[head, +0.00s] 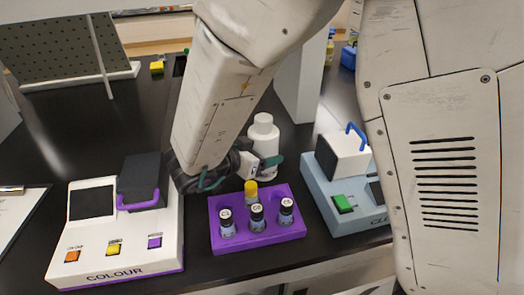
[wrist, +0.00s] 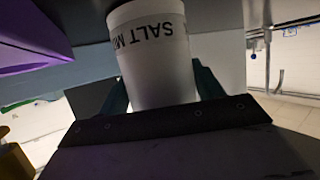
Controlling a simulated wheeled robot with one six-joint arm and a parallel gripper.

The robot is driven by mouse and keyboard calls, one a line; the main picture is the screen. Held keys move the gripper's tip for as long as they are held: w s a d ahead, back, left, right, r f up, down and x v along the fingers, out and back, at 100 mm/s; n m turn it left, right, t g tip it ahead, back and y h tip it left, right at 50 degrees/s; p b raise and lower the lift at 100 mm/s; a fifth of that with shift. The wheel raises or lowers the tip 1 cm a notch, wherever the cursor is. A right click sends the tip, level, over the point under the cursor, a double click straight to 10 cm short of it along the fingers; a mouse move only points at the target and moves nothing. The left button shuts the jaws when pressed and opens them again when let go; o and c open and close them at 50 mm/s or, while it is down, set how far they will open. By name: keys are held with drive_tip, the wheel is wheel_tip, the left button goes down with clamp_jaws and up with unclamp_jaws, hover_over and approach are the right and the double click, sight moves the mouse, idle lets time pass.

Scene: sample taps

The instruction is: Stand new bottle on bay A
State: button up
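A white bottle (head: 264,133) with a round cap stands upright behind the purple rack in the head view. The wrist view shows its body (wrist: 155,55) close up, with dark lettering starting "SALT MI". My gripper (head: 243,170) is at the bottle, its dark green fingers on either side of it. In the wrist view the fingers (wrist: 161,88) lie along both sides of the bottle with no clear gap, so it looks shut on it. The gripper hides part of the bottle's lower body. I cannot tell whether its base touches the table. No bay A marking is readable.
A purple rack (head: 223,245) with several small vials stands in front of the gripper. A white COLOUR machine (head: 100,260) is at left, and a pale blue machine (head: 352,216) with a green button is at right. A pegboard (head: 62,50) stands at the back left.

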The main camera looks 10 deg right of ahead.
drive_tip(key=o, duration=0.4)
drive_tip(key=shift+c, duration=0.2)
